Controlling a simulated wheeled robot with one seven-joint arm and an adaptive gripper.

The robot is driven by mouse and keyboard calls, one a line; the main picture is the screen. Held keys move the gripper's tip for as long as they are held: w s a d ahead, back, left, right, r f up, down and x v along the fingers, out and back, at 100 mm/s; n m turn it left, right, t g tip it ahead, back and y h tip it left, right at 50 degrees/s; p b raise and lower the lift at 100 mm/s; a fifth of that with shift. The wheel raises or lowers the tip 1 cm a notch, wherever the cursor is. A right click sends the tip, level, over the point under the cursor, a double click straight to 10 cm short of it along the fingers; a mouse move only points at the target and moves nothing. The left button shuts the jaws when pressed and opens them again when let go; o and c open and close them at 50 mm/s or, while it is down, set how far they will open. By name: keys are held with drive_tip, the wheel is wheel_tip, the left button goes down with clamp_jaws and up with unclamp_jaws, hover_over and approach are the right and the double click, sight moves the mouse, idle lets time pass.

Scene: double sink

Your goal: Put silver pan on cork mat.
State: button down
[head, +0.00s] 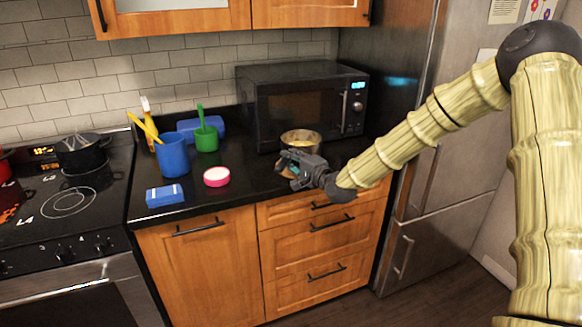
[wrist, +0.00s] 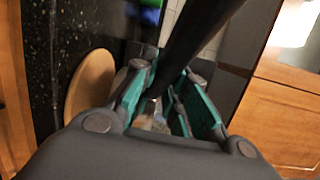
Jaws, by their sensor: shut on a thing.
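The silver pan (head: 301,140) shows in the head view in front of the microwave, with its round opening facing up. My gripper (head: 294,170) is just in front of it, over the counter. In the wrist view, my gripper (wrist: 168,85) is shut on the pan's long dark handle (wrist: 195,35), which runs up and to the right between the teal-sided fingers. The round tan cork mat (wrist: 88,86) lies on the dark counter left of the fingers, partly hidden by them. Whether the pan touches the counter I cannot tell.
A black microwave (head: 304,103) stands behind the pan, with a steel fridge (head: 425,130) at right. A blue cup (head: 173,156), green cup (head: 206,138), pink-rimmed round item (head: 217,177) and blue sponge (head: 165,195) occupy the counter's left. The stove (head: 65,205) is farther left.

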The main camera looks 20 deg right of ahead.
wheel_tip(320, 180, down, 3)
drive_tip(key=shift+f+p, duration=0.1)
drive_tip(key=shift+p, duration=0.35)
drive_tip(key=c, duration=1.4)
unclamp_jaws()
drive_tip(key=shift+f, duration=0.1)
drive_tip(key=shift+c, duration=0.2)
